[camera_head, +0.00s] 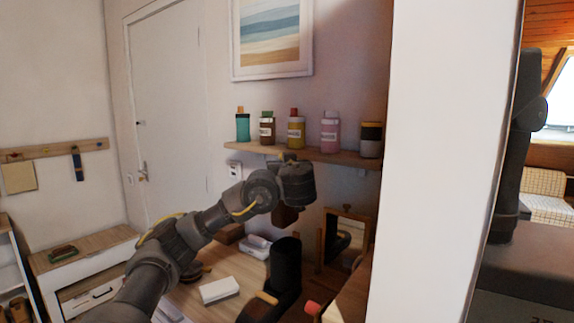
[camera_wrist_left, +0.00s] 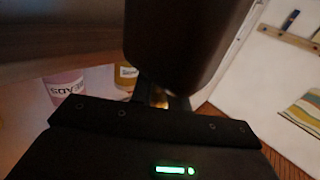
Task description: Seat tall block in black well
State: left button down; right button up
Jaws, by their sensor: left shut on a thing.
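My left gripper (camera_head: 290,203) is in front of the wall, below the bottle shelf. It is shut on a dark brown block (camera_head: 285,216), of which only a small part shows beneath the gripper. In the left wrist view the block (camera_wrist_left: 185,42) is large and dark at the top middle, between the fingers. A tall black upright piece (camera_head: 287,262) stands on the desk below the gripper, apart from the block. It may be the black well, but its opening cannot be made out. My right gripper is not in view.
A shelf (camera_head: 330,155) with several bottles runs just above the left gripper. A framed mirror (camera_head: 346,238) stands right of the black piece. A white box (camera_head: 219,290) lies on the desk (camera_head: 190,296). A white wall edge (camera_head: 440,170) blocks the right side.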

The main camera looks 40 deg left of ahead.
pick_arm(q)
jog(key=shift+w+f, duration=0.15)
jog(key=shift+w, duration=0.05)
jog(key=shift+w+f, duration=0.3)
notch_tip(320, 180, down, 6)
jog(key=shift+s+r+b, duration=0.1)
jog(key=shift+r+b, duration=0.15)
jog(key=shift+b, duration=0.7)
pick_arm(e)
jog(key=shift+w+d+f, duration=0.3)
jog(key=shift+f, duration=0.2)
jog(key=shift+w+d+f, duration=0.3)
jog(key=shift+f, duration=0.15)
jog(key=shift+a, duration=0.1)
